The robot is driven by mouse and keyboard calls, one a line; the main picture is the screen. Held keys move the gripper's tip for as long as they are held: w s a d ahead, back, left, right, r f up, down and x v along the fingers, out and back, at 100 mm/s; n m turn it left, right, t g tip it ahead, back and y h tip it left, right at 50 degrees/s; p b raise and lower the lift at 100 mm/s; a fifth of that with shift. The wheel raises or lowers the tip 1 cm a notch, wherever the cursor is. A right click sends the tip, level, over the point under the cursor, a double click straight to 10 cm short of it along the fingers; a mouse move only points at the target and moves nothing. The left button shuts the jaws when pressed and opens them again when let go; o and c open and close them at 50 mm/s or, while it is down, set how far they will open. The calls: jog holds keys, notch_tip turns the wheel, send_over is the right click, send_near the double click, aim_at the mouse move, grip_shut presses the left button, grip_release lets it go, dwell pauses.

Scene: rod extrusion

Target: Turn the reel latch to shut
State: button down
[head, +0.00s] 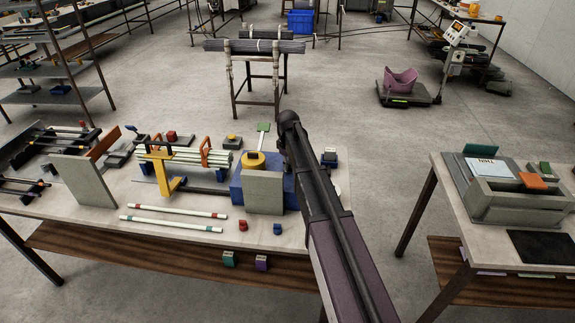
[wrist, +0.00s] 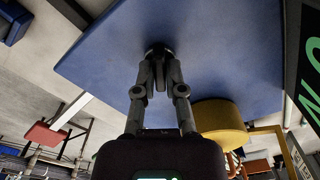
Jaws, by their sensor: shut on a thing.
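In the wrist view, my gripper (wrist: 160,80) is shut on a small dark knob (wrist: 157,48) on the face of a blue block. I take this knob for the reel latch; the fingertips cover much of it, so its turn angle cannot be told. A yellow drum (wrist: 220,118) sits beside the gripper, on the right. In the head view, the blue block (head: 237,194) stands on the table with the yellow drum (head: 254,161) on it. My arm hides the gripper and the latch there.
A second table (head: 440,178) stands at right, with floor between.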

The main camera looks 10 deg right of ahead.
jog(key=n, duration=0.6)
jog(key=shift+n, duration=0.3)
dwell(0.4)
jog(key=c, duration=0.7)
grip_release()
jog(key=shift+m, duration=0.5)
